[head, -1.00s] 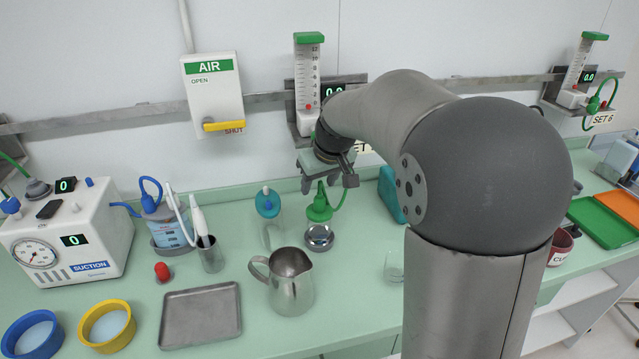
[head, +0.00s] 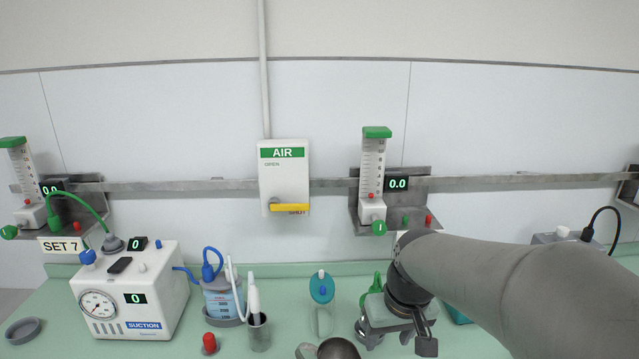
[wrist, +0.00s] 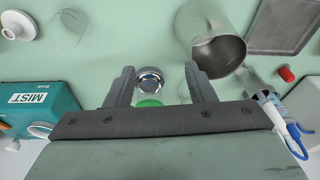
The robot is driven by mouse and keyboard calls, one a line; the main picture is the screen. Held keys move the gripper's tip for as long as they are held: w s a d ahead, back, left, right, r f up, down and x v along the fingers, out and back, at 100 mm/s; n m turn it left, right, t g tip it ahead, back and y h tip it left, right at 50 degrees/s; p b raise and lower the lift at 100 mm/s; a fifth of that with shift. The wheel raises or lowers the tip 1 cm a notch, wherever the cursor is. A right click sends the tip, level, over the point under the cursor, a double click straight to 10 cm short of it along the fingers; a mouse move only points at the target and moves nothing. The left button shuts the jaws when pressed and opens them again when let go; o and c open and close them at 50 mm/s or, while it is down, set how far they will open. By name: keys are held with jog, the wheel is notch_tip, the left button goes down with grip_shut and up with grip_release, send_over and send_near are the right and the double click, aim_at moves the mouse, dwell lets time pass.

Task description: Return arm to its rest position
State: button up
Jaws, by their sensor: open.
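My gripper (head: 396,338) is at the lower right of the head view, at the end of my arm, over the counter (head: 80,300). In the wrist view my gripper (wrist: 160,72) points down with its two fingers apart. No object is held between them. A small round metal-rimmed bottle (wrist: 149,78) with a green part (wrist: 148,103) shows between the fingers, below them on the counter; the gap in height is hard to judge. In the head view my gripper partly hides the green-topped bottle (head: 376,284).
A metal jug (wrist: 225,50) stands beside the right finger in the wrist view, with a tray (wrist: 282,25) beyond. A teal MIST box (wrist: 35,112) is at left. The wall rail carries an AIR box (head: 284,180) and a flowmeter (head: 372,165) near my arm.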

jog(key=s+f+m+g, duration=0.1)
jog(key=s+f, duration=0.4)
jog(key=s, duration=0.9)
jog(key=shift+s+d+f+g+h, duration=0.15)
jog(key=shift+s+g+h, duration=0.1)
jog(key=shift+g+h, duration=0.15)
